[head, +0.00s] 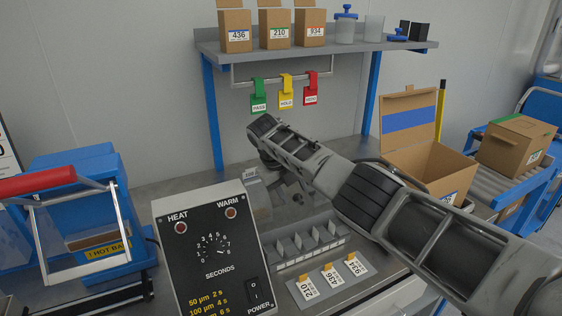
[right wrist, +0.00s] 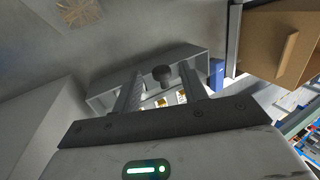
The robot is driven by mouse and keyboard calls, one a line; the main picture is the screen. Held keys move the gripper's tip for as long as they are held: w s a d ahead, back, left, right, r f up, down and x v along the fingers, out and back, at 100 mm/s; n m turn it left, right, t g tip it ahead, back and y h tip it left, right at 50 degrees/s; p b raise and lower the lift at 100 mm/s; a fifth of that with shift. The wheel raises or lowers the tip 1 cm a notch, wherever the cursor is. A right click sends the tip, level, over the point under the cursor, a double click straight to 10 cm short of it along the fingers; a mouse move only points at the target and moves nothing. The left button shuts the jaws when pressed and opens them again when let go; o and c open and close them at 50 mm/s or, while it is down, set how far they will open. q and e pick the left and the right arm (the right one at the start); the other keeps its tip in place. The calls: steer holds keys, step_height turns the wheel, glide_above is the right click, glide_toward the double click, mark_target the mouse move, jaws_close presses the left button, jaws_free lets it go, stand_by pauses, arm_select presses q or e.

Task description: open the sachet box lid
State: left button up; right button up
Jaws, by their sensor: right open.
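In the right wrist view, a grey box-like frame (right wrist: 100,101) lies beyond my right gripper (right wrist: 160,92), with small white and yellow pieces (right wrist: 182,97) inside its outline. A dark round knob (right wrist: 162,74) shows between the two fingers, which stand apart; I cannot tell how near it is or whether it belongs to the sachet box lid. In the head view my right gripper (head: 284,184) points down behind the control unit, partly hidden by its arm. A greyish panel (head: 256,203) stands beside it; the sachet box is not clearly identifiable there. My left gripper is out of view.
The HEAT/WARM control unit (head: 209,248) stands close in front. Number tags (head: 332,278) lie right of it, before a slotted rack (head: 312,242). An open cardboard box (head: 428,162) stands right. A blue machine with a red handle (head: 45,181) is left.

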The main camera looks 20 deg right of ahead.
steer(key=w+v, duration=0.1)
steer(key=v, duration=1.1)
steer(key=shift+s+r, duration=0.3)
steer(key=shift+s, duration=0.2)
steer(key=shift+f, duration=0.1)
